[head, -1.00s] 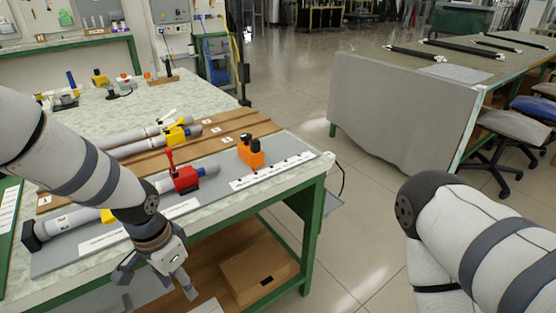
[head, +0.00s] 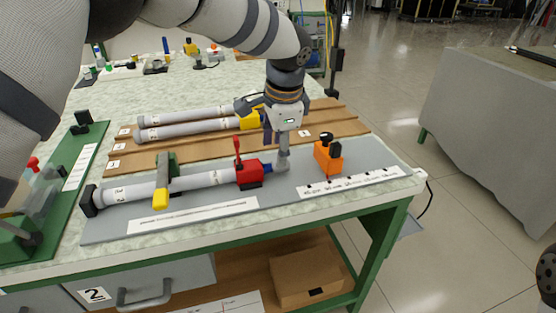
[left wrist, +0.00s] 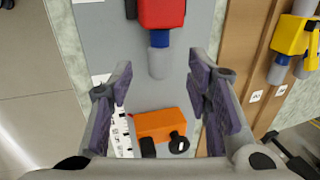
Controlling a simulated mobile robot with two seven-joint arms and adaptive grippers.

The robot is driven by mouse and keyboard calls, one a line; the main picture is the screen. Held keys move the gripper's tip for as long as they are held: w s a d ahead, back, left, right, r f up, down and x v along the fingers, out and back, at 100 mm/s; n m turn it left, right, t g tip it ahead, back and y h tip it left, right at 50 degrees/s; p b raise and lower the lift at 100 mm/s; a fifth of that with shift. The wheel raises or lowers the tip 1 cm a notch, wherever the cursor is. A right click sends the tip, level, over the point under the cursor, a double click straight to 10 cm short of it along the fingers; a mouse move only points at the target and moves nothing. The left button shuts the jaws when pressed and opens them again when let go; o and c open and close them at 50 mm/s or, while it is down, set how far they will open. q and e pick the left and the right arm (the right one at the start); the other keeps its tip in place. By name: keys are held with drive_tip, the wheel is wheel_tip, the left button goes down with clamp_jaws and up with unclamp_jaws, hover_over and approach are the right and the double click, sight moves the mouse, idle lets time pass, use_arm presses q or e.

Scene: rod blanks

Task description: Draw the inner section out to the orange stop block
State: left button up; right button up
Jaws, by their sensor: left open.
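The outer tube (head: 200,181) lies on the grey fixture plate (head: 300,192), with a red clamp (head: 249,174) at its right end. The inner section pokes out of that clamp: in the left wrist view it shows a blue band and a short grey end (left wrist: 160,64). The orange stop block (head: 327,158) stands apart on the plate to the right; it also shows in the left wrist view (left wrist: 158,125). My left gripper (left wrist: 160,80) is open above the grey end, its fingers to either side in that view. In the head view it partly hides that end. My right gripper is out of view.
A yellow-and-green clamp (head: 162,185) crosses the tube's left part. Behind lie more tubes (head: 190,128) with a yellow clamp (head: 250,119) on wooden boards. A printed scale strip (head: 350,182) runs along the plate's front. A green fixture (head: 70,175) stands at the left.

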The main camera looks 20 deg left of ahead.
use_arm(q)
drive_tip(key=x, duration=0.5)
drive_tip(key=shift+w+f, duration=0.15)
drive_tip(key=shift+f, duration=0.1)
